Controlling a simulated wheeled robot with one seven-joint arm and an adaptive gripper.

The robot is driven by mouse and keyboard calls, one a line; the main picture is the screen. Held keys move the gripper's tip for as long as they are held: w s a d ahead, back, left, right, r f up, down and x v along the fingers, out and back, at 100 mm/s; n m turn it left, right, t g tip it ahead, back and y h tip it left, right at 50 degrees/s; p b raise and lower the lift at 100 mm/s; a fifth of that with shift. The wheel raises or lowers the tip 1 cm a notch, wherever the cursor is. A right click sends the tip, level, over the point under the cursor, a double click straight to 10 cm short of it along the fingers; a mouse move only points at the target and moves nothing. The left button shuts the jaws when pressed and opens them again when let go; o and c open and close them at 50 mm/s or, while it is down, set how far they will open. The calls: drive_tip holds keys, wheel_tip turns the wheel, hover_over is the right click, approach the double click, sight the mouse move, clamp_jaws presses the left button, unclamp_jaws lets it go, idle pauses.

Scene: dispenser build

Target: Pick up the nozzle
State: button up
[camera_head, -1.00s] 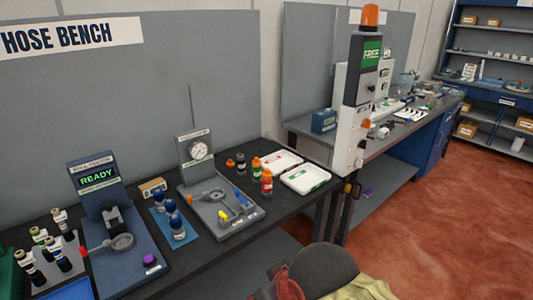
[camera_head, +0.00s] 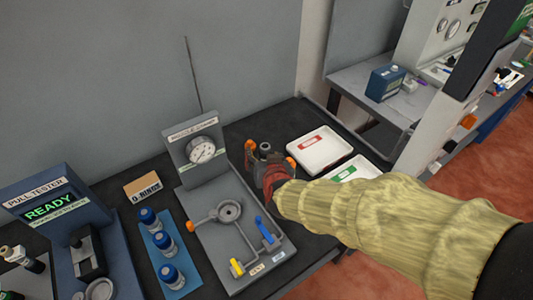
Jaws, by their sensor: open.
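Small nozzle-like pieces stand on the black bench between the gauge fixture and the white trays. One has an orange top (camera_head: 250,146); beside it is a dark grey one (camera_head: 265,147). Which of them is the nozzle I cannot tell. My gripper (camera_head: 264,168), red and dark, is open and low over this group, at the end of my yellow-sleeved arm coming from the right. It hides most of the group; a bit of orange (camera_head: 291,162) shows at its right side. Whether the fingers touch any piece is not clear.
The gauge fixture (camera_head: 212,235) with blue and yellow levers stands just left of my gripper. White trays with a red label (camera_head: 319,140) and a green label (camera_head: 345,172) lie to the right. Blue-capped bottles (camera_head: 157,235), an O-rings box (camera_head: 142,187) and the pull tester (camera_head: 45,212) stand farther left.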

drive_tip(key=t+h, duration=0.2)
approach(265, 152)
drive_tip(key=a, duration=0.1)
drive_tip(key=b+x, duration=0.1)
drive_tip(key=x, duration=0.6)
drive_tip(key=shift+w+d, duration=0.1)
drive_tip(key=w, duration=0.1)
drive_tip(key=w+f+b, duration=0.2)
drive_tip(key=shift+w+d, duration=0.35)
drive_tip(key=shift+d, duration=0.05)
drive_tip(key=shift+w+a+f+b, duration=0.1)
drive_tip(key=shift+w+b, duration=0.25)
drive_tip(key=shift+w, duration=0.1)
drive_tip(key=shift+c, duration=0.3)
clamp_jaws()
